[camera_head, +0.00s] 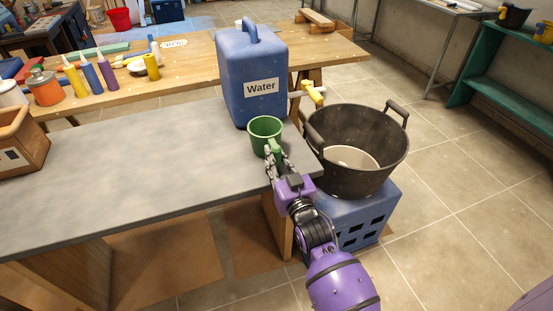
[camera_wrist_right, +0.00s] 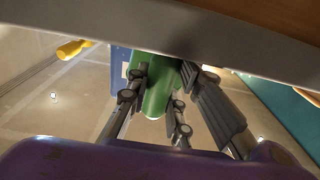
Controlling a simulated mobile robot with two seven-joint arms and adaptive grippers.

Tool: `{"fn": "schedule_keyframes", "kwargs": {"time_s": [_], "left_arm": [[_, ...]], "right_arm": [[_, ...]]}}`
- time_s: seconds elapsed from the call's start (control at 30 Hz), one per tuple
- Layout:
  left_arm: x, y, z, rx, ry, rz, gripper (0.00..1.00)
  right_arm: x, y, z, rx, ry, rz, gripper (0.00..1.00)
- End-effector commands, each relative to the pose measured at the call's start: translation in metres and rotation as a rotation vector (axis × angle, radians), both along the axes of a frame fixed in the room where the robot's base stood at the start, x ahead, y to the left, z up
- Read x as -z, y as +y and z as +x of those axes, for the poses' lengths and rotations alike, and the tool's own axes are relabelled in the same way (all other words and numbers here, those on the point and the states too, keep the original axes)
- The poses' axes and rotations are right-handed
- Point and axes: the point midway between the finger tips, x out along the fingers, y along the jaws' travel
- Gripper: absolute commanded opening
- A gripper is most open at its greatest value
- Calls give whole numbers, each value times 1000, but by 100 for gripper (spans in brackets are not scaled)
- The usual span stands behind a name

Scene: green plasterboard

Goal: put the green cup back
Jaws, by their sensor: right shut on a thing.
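The green cup (camera_head: 265,131) stands upright at the right end of the grey table (camera_head: 130,160), in front of the blue water container (camera_head: 252,75). My right gripper (camera_head: 276,160) is at the cup's near side and shut on its handle. In the right wrist view, the fingers of my right gripper (camera_wrist_right: 158,95) close on both sides of the green handle (camera_wrist_right: 157,100). Whether the cup's base touches the table is hard to tell. My left gripper is not in view.
A dark bucket (camera_head: 385,165) with pale contents stands on a blue crate (camera_head: 375,215) just right of the table. The container's yellow-handled tap (camera_head: 314,95) juts out toward the bucket. A wooden box (camera_head: 20,140) is at the far left. The table's middle is clear.

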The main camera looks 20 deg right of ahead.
Motion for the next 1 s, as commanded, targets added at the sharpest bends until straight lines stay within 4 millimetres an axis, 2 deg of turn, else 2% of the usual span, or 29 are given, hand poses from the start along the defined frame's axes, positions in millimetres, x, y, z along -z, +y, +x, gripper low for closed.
{"fn": "schedule_keyframes", "kwargs": {"time_s": [0.03,0.17,0.53,0.67,1.0], "left_arm": [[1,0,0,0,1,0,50],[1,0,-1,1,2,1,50],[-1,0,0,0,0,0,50],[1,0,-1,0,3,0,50],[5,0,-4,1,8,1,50]], "right_arm": [[2,0,0,0,0,0,23],[1,0,0,0,0,0,39],[-5,0,0,0,-1,0,39],[0,-1,-19,0,4,0,39],[2,-4,-91,1,4,0,39]]}}
